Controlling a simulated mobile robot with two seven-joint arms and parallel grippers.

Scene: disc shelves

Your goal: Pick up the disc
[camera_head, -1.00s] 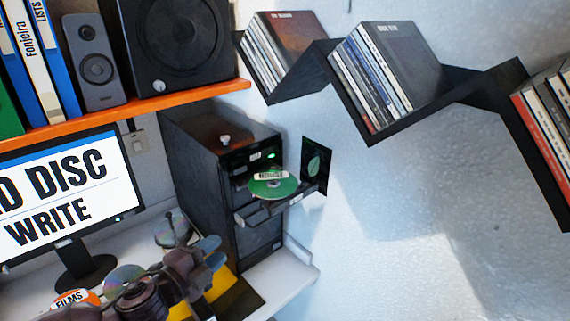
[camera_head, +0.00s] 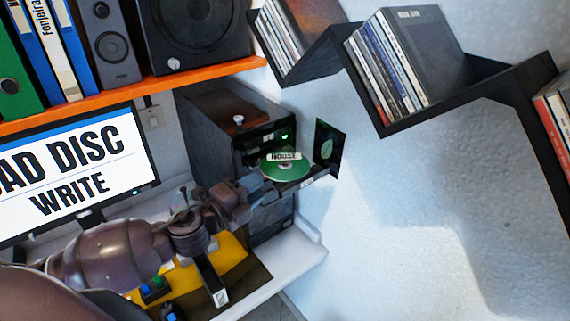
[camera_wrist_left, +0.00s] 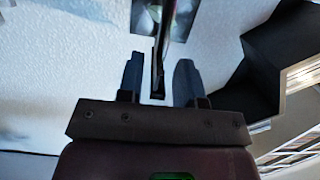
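The green disc (camera_head: 285,171) with a white label lies on the pulled-out tray of the black computer tower (camera_head: 212,130). My left gripper (camera_head: 250,188) is just left of the disc, near its edge and the tray. In the left wrist view the two fingers of my left gripper (camera_wrist_left: 158,65) are apart. A thin dark edge-on piece (camera_wrist_left: 160,70) stands between them; I cannot tell whether it is the disc or the tray. Contact with the disc cannot be made out. My right gripper is not in view.
A small dark panel (camera_head: 328,145) with a leaf mark is beside the tray. A monitor (camera_head: 75,175) is at the left, below an orange shelf (camera_head: 140,92). Black zigzag shelves (camera_head: 400,125) with cases hang at the upper right.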

